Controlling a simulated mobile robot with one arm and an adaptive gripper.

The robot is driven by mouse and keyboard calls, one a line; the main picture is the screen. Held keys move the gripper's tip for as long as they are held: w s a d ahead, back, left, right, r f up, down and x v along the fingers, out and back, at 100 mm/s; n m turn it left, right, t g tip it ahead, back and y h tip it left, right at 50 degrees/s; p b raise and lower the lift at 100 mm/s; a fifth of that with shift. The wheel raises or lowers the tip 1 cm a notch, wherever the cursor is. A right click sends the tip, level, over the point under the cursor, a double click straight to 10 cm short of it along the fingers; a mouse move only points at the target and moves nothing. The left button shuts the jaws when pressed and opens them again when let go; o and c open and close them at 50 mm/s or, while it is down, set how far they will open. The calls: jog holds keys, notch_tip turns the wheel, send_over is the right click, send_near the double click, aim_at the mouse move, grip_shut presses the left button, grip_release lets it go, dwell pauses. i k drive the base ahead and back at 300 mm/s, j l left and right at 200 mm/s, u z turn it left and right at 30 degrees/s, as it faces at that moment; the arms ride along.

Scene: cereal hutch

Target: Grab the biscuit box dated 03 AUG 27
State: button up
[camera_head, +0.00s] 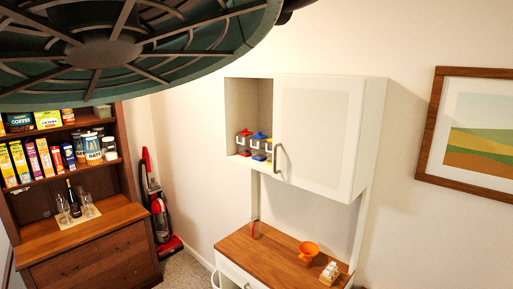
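Several upright boxes in yellow, pink and purple, such as a yellow box (19,161), stand on the middle shelf of a brown wooden hutch (90,262) at the left. A yellow-green box (47,119) lies lengthwise on the shelf above. No date can be read on any box, and I cannot tell which is the biscuit box dated 03 AUG 27. My gripper is not in view.
A dark green ribbed disc (100,50) hides the upper left. Glasses and a bottle (73,199) stand on the hutch ledge. A red vacuum (158,205) stands beside it. A white cabinet (315,130) with a closed door hangs above a wooden counter (275,249) holding an orange cup (308,250).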

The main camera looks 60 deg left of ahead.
aim_at(66, 150)
jog(key=k+j+u, duration=0.15)
jog(key=j, duration=0.55)
jog(key=j+u, duration=0.1)
jog(key=j, duration=0.6)
jog(key=j+u, duration=0.15)
jog(key=j, duration=0.55)
jog(key=j+u, duration=0.1)
jog(key=j, duration=0.6)
jog(key=j+u, duration=0.15)
jog(key=j, duration=0.6)
jog(key=i+j+u, duration=0.1)
jog(key=j, duration=0.6)
jog(key=i+j+u, duration=0.15)
jog(key=j, duration=0.5)
jog(key=i+j+u, duration=0.1)
jog(key=j, duration=0.6)
jog(key=i+j, duration=0.1)
jog(key=j, duration=0.35)
jog(key=i+j+u, duration=0.1)
jog(key=j, duration=0.35)
jog(key=i+j, duration=0.1)
jog(key=j, duration=0.35)
jog(key=i+j+u, duration=0.1)
jog(key=j, duration=0.35)
